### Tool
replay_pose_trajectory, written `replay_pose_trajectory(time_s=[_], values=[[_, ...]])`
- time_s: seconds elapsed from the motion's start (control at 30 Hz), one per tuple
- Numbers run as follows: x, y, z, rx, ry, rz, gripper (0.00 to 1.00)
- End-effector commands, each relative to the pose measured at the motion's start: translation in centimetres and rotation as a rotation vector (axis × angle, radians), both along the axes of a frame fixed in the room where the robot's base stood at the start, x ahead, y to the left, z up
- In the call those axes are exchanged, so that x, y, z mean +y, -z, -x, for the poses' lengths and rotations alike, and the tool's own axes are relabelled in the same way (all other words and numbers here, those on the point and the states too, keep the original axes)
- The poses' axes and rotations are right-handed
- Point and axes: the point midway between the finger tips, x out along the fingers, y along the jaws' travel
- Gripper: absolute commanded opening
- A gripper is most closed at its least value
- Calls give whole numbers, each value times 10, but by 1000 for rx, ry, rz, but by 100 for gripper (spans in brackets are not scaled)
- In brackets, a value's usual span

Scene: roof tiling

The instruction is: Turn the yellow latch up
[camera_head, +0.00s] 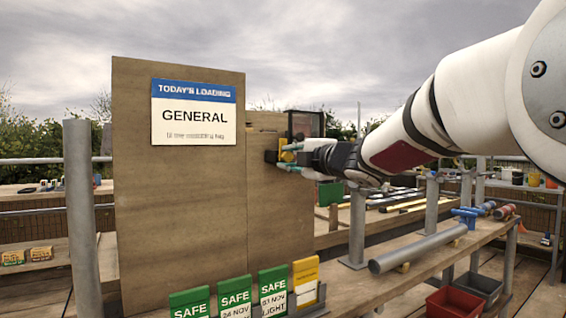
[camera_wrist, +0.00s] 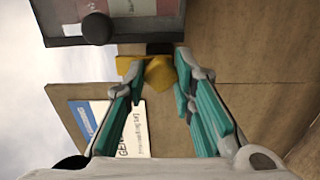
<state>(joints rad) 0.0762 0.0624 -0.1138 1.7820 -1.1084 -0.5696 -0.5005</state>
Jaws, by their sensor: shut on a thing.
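The yellow latch (camera_head: 288,156) is on the wooden board, just below a dark-framed case with a clear front (camera_head: 307,124). In the wrist view the yellow latch (camera_wrist: 158,74) sits between the teal fingertips, with a yellow part reaching left beside it. My gripper (camera_head: 284,157) reaches in from the right and is shut on the latch; it also shows in the wrist view (camera_wrist: 161,77). The fingers hide part of the latch in the head view, and I cannot tell its exact angle there.
A "GENERAL" loading sign (camera_head: 194,115) is on the board (camera_head: 180,210) to the left. Green SAFE tags (camera_head: 233,296) and a yellow tag (camera_head: 306,280) stand below. A bench with a grey pipe (camera_head: 418,248) is at right. The case's round dark knob (camera_wrist: 97,28) is close to the latch.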

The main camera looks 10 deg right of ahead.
Motion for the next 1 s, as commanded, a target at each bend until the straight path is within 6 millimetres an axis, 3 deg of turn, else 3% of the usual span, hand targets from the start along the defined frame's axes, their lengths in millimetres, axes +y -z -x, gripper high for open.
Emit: replay_pose_trajectory(time_s=[0.6,0.63,0.7,1.0], values=[[1,3,0,-8,-2,41,0],[1,3,0,-8,-2,41,28],[1,3,0,-8,-2,41,44],[0,1,0,-11,0,40,44]])
